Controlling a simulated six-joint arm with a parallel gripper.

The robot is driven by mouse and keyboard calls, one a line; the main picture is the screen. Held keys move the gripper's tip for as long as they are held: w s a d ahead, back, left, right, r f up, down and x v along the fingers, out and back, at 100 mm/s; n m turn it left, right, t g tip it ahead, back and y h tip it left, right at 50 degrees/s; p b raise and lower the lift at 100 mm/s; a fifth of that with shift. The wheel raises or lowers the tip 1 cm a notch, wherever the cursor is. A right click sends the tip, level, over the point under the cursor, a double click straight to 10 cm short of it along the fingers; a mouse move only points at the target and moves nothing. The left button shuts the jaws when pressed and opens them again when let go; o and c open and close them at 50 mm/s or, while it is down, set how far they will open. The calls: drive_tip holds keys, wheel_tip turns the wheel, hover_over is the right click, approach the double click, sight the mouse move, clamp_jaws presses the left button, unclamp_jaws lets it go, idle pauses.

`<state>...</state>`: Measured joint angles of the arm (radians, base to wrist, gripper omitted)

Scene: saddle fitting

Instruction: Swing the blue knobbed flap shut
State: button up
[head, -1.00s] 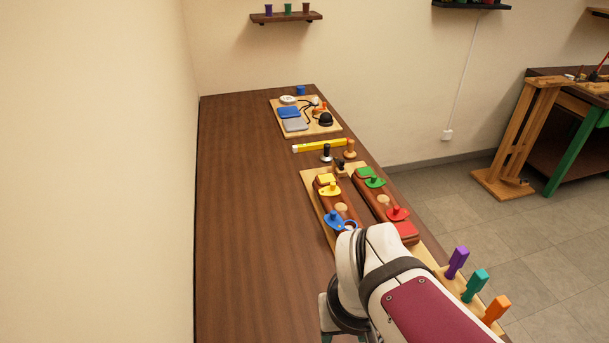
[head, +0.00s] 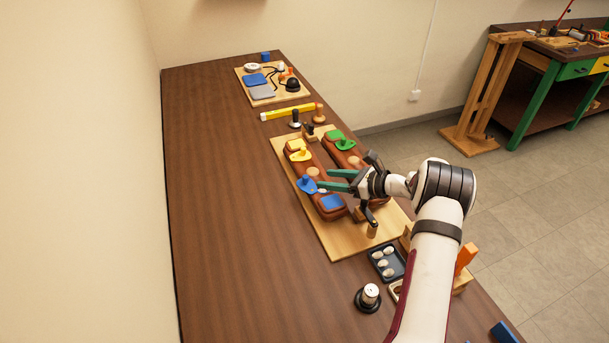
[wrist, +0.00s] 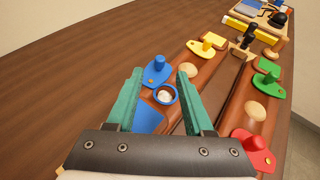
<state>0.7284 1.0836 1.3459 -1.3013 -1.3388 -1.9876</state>
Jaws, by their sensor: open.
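The blue flap (head: 307,186) with its upright knob sits at the left edge of the near-left brown saddle block (head: 312,172). In the wrist view the blue flap (wrist: 156,72) lies swung to the side of a blue-rimmed round opening (wrist: 165,94), which is uncovered with something whitish inside. My gripper (head: 324,179) is open, with teal fingers. In the wrist view my gripper (wrist: 161,71) has a fingertip on each side of the flap and opening. I cannot tell whether a finger touches the flap.
Yellow (wrist: 206,46), green (wrist: 267,77) and red (wrist: 253,149) knobbed flaps are close by. A blue pad (head: 331,203) lies just nearer me. A dark stamp (head: 295,120) and wooden peg (head: 319,114) stand behind. The table left of the board is clear.

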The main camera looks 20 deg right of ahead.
sight(306, 177)
drive_tip(key=x, duration=0.8)
drive_tip(key=shift+w+a, duration=0.25)
drive_tip(key=shift+w, duration=0.05)
drive_tip(key=shift+c, duration=0.2)
clamp_jaws()
